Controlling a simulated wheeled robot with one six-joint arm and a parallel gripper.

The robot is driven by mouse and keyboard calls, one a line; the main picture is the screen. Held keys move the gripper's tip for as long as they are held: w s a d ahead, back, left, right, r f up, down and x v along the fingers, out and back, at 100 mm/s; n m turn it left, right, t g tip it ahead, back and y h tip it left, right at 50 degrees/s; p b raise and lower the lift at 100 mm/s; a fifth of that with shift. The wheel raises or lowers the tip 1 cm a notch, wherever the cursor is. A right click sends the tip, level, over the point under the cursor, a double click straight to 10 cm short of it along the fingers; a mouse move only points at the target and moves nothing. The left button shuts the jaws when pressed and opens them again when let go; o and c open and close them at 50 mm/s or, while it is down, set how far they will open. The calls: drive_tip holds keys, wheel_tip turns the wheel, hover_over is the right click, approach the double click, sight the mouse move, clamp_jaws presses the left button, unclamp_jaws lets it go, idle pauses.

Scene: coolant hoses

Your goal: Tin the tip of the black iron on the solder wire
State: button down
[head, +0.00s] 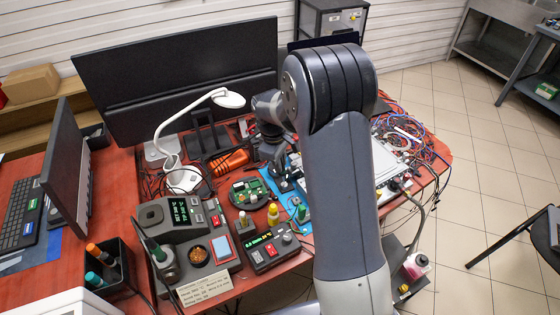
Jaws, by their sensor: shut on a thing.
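My gripper (284,184) is low over the blue mat (270,178), behind and left of my forearm. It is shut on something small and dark. The grip is too small and too hidden by my arm to tell whether this is the black iron. A dark-handled iron (150,243) leans in a round holder (165,262) at the front left, beside the soldering station (178,215). I cannot make out the solder wire for certain. A green-topped piece (301,211) stands just in front of my gripper.
A green circuit board (248,192), a yellow-capped bottle (273,214) and a small control box (270,250) crowd the bench near my gripper. Tangled cables (420,140) lie at right.

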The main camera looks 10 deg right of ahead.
drive_tip(key=shift+f+b, duration=0.4)
drive_tip(key=shift+f, duration=0.2)
idle(2.2)
drive_tip(key=shift+r, duration=0.1)
wheel_tip(320, 180, up, 6)
drive_tip(key=p, duration=0.4)
drive_tip(key=shift+p, duration=0.3)
